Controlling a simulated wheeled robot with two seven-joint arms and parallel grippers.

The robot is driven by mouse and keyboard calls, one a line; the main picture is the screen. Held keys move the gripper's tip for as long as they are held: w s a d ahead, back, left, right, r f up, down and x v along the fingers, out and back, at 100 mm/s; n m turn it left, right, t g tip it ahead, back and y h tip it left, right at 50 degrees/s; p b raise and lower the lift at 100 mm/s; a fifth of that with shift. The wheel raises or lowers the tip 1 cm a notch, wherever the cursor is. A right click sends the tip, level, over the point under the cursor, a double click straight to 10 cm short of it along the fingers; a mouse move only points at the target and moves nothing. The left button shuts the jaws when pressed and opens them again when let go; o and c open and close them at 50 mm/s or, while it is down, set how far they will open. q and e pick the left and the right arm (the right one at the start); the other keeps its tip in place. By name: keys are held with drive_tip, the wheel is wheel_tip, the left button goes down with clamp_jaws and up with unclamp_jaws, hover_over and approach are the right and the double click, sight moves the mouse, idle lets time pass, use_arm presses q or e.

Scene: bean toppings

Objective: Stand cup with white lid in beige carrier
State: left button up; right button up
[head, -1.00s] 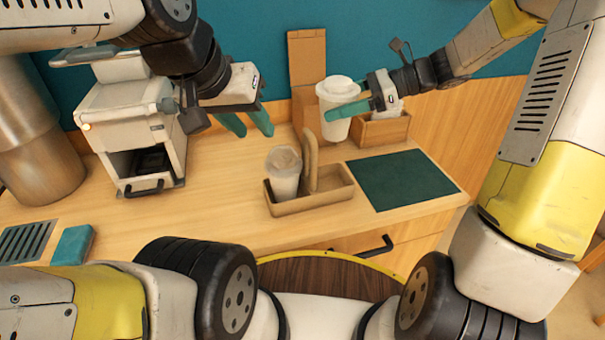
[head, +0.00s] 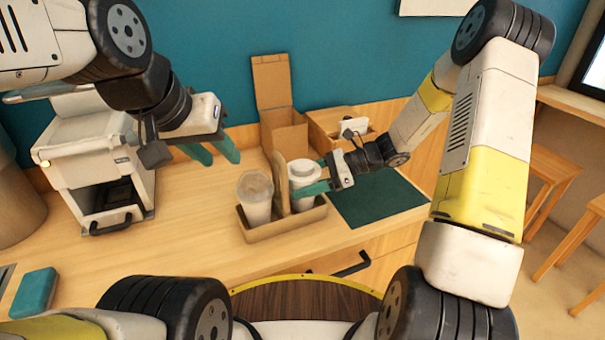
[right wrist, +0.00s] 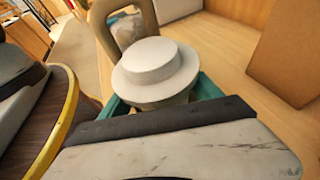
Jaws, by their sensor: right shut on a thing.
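The cup with the white lid (head: 304,171) is upright in the right compartment of the beige carrier (head: 283,230), right of the carrier's handle (head: 281,184). Whether its base touches the carrier floor is hidden. My right gripper (head: 314,188) is shut on this cup from the right; the right wrist view shows the white lid (right wrist: 155,68) between the green fingers. Another cup with a clear lid (head: 255,197) stands in the carrier's left compartment. My left gripper (head: 221,155) is open and empty above the counter, left of and behind the carrier.
A dark green mat (head: 378,200) lies right of the carrier. An open cardboard box (head: 285,133) and a wooden holder (head: 326,122) stand behind. A white coffee machine (head: 97,160) is at left, with a teal block (head: 35,292) at front left.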

drive_tip(key=shift+f, duration=1)
drive_tip(key=o, duration=1)
drive_tip(key=shift+f, duration=0.1)
drive_tip(key=shift+d, duration=0.15)
drive_tip(key=s+v, duration=0.1)
drive_tip(key=v, duration=1)
drive_tip(key=shift+s+d+r+n+t+h, duration=0.65)
drive_tip(key=shift+s+r+n+t+h, duration=0.5)
drive_tip(key=shift+s+r+n+h, duration=1.35)
drive_tip(key=shift+s+d+r+n+t+h, duration=0.6)
drive_tip(key=shift+s+r+n+t+h, duration=0.65)
drive_tip(key=shift+s+r+n, duration=2.45)
drive_tip(key=shift+s+d+r+n+t+h, duration=0.65)
drive_tip(key=shift+s+r+n+t+h, duration=0.45)
drive_tip(key=shift+s+r+n+h, duration=1.4)
